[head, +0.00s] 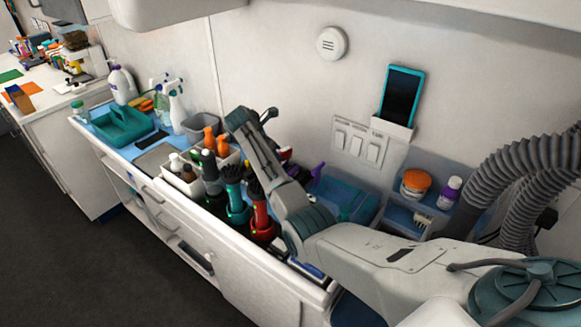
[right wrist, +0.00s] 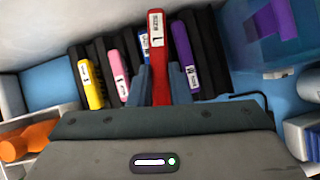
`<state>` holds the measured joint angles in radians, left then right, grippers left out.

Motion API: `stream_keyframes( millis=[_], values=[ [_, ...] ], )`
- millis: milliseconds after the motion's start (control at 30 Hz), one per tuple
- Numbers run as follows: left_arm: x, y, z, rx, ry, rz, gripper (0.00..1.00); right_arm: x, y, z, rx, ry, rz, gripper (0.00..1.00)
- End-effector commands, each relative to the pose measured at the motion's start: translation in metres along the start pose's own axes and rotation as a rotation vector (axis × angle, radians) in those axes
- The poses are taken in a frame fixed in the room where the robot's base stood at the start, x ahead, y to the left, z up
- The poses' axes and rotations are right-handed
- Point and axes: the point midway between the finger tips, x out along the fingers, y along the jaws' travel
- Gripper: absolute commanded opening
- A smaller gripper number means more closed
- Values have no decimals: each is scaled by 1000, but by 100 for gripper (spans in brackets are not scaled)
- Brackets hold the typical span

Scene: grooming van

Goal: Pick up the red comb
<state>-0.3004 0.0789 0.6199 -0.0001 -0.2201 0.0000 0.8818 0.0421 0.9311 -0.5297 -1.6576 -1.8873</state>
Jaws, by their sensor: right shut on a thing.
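The red comb (right wrist: 158,60) stands upright in the right wrist view, with a white label marked L near its top. My right gripper (right wrist: 160,84) is shut on it, one finger on each side. The comb's lower part is hidden behind the gripper body. In the head view my right arm reaches over the counter and blocks most of this spot. A small patch of red shows beside the arm there, but I cannot tell if it is the comb. My left gripper is in neither view.
Yellow (right wrist: 90,82), pink (right wrist: 119,74) and purple (right wrist: 184,54) labelled pieces stand close beside the comb in dark slots. Teal (head: 236,198) and red (head: 262,212) clippers stand at the counter front. A blue tray (head: 345,196) lies right of the arm.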

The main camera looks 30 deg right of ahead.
Motion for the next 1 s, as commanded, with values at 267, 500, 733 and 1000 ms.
stream_keyframes(
  millis=[267, 500, 733, 1000],
  values=[
    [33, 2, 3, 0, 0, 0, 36, -10, 52, -20, -1, -1, 1, 0],
    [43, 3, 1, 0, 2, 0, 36, -15, 69, -25, 0, 0, 0, 0],
    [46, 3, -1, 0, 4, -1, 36, -17, 75, -27, 1, -1, 1, 0],
    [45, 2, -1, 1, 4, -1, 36, -18, 75, -27, 1, 0, 0, 0]
  ],
)
